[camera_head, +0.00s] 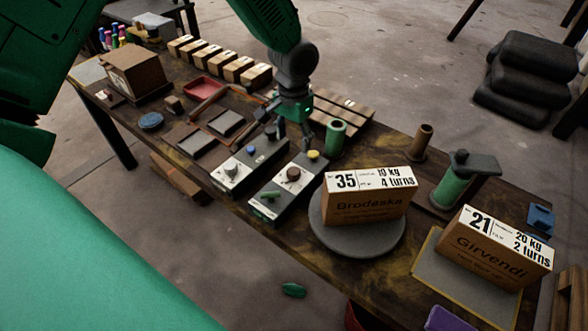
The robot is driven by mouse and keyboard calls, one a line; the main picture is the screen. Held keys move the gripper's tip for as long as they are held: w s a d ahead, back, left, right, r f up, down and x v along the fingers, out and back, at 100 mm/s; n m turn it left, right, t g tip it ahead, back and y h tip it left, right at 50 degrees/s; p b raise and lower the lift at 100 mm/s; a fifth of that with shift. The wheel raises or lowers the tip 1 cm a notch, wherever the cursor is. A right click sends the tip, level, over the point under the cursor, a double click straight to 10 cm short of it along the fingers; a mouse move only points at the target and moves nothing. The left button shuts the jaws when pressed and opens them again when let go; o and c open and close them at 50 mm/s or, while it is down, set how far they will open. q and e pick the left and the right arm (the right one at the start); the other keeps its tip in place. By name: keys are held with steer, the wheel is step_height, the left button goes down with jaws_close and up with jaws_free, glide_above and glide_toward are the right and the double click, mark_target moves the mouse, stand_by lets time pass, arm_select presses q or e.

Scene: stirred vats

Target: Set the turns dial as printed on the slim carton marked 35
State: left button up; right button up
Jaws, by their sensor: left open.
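The carton marked 35 (368,200) stands on a round grey plate (345,240); its white label reads "10 kg" and "4 turns". Left of it, two slim control boxes lie side by side. The nearer box (279,200) has a brown dial (293,174), a yellow knob (313,155) and a green lever (270,196). The farther box (243,168) has a blue knob (270,132) and small pale knobs. Their markings are too small to read, so I cannot tell which is the turns dial. My left gripper (289,132) is open, above the far ends of both boxes.
A carton marked 21 (495,250), reading "20 kg" and "2 turns", stands on a grey board at right. A green cylinder (335,137) stands close right of the gripper. Several small boxes (223,66) line the back edge. A green piece (293,290) lies on the floor.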

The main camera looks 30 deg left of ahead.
mark_target(294, 170)
arm_select(q)
step_height(294, 170, down, 12)
steer(key=shift+r, duration=0.25)
steer(key=c, duration=1.1)
